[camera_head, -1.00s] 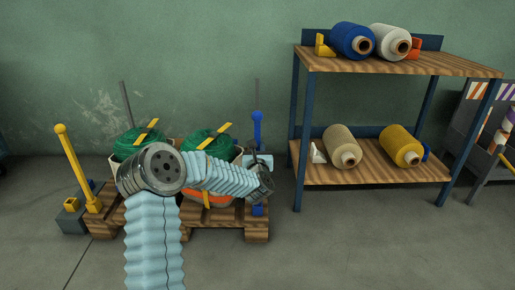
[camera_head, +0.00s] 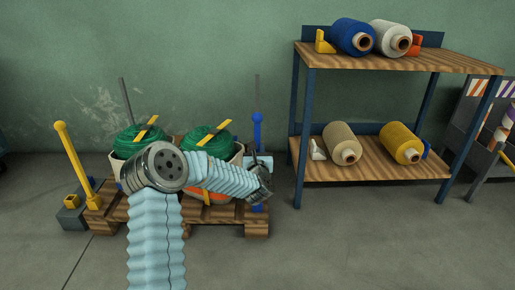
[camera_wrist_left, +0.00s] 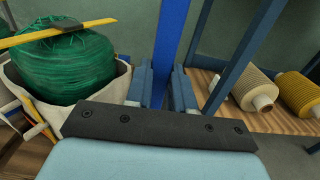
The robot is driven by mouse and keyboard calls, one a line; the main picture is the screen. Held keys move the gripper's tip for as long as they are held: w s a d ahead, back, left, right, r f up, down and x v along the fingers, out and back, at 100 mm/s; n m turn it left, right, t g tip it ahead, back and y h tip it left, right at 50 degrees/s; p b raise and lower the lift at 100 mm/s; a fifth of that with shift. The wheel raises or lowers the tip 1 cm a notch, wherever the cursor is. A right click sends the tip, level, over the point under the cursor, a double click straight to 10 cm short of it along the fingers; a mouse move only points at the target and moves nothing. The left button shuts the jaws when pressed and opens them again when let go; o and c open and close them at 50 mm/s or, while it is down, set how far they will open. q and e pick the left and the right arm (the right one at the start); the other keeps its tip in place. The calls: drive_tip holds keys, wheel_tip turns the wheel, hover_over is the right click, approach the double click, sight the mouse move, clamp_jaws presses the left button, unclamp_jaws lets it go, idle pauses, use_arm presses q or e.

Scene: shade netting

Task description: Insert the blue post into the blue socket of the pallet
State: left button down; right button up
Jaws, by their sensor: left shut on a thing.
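The blue post (camera_head: 258,134) stands upright at the right end of the wooden pallet (camera_head: 226,214), its round knob on top. My left gripper (camera_head: 259,161) is shut on the post below the knob. A blue patch (camera_head: 260,208) shows at the pallet's right end under my wrist. I cannot tell whether it is the socket or the post's lower end. My wrist hides how they meet. My right gripper is not in view.
Two bins of green netting (camera_head: 208,139) stand on the pallet, close left of the post. A yellow post (camera_head: 76,162) leans at the pallet's left end. A shelf rack (camera_head: 298,140) with several spools stands to the right. The floor in front is clear.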

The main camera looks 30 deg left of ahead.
use_arm(q)
drive_tip(key=shift+f, duration=0.35)
idle(0.3)
drive_tip(key=shift+f, duration=0.65)
drive_tip(key=c, duration=0.9)
unclamp_jaws()
drive_tip(key=shift+f, duration=0.1)
drive_tip(key=v, duration=1.4)
drive_tip(key=shift+a+p, duration=0.1)
drive_tip(key=shift+p, duration=0.25)
